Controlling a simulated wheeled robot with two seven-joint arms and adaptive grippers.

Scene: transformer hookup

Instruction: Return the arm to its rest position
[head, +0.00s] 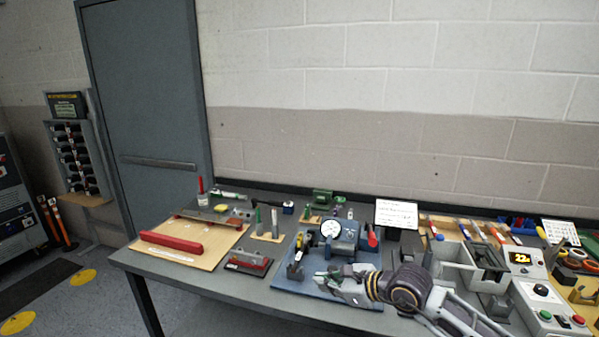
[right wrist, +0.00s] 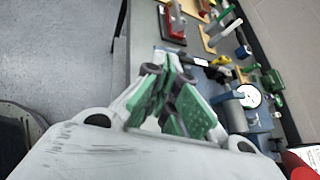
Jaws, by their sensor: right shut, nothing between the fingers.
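My right gripper (head: 335,284) reaches in from the lower right in the head view, over the front of the blue board (head: 300,283) that carries a round dial meter (head: 331,229). In the right wrist view its green-padded fingers (right wrist: 172,92) are closed together with nothing between them. The dial meter also shows in the right wrist view (right wrist: 249,96), to the right of the fingers. The right forearm hides part of the board's right side. My left gripper does not show in either view.
A wooden board with a red bar (head: 170,242) lies at the table's left. A small red-and-grey block (head: 248,263) sits left of the blue board. A strip of bare tabletop (head: 190,277) runs along the front left.

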